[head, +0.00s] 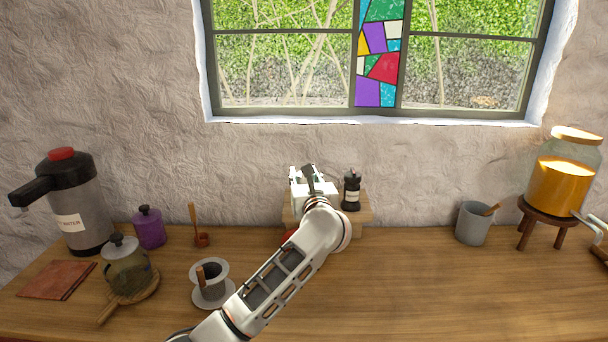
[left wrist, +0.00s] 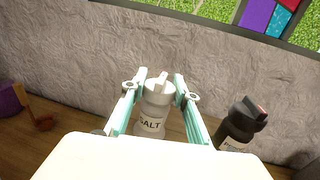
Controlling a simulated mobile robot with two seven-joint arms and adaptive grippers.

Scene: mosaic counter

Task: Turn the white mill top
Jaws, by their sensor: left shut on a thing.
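The white mill (left wrist: 152,122), with a salt label, stands upright in the left wrist view. Its white top (left wrist: 158,88) carries a raised grip. My left gripper (head: 309,174) is shut on the mill top, one finger on each side of it. In the head view my gripper and arm mostly hide the mill. A black mill (head: 351,190) stands just to the right; it also shows in the left wrist view (left wrist: 238,125), with a red mark on top. My right gripper is in neither view.
The mills' place is a low wooden stand (head: 360,214) by the wall. A grey cup (head: 473,223) and a jar (head: 563,180) on a stool are to the right. A dripper (head: 210,285), glass pot (head: 127,268) and flask (head: 75,205) are left. The front right counter is clear.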

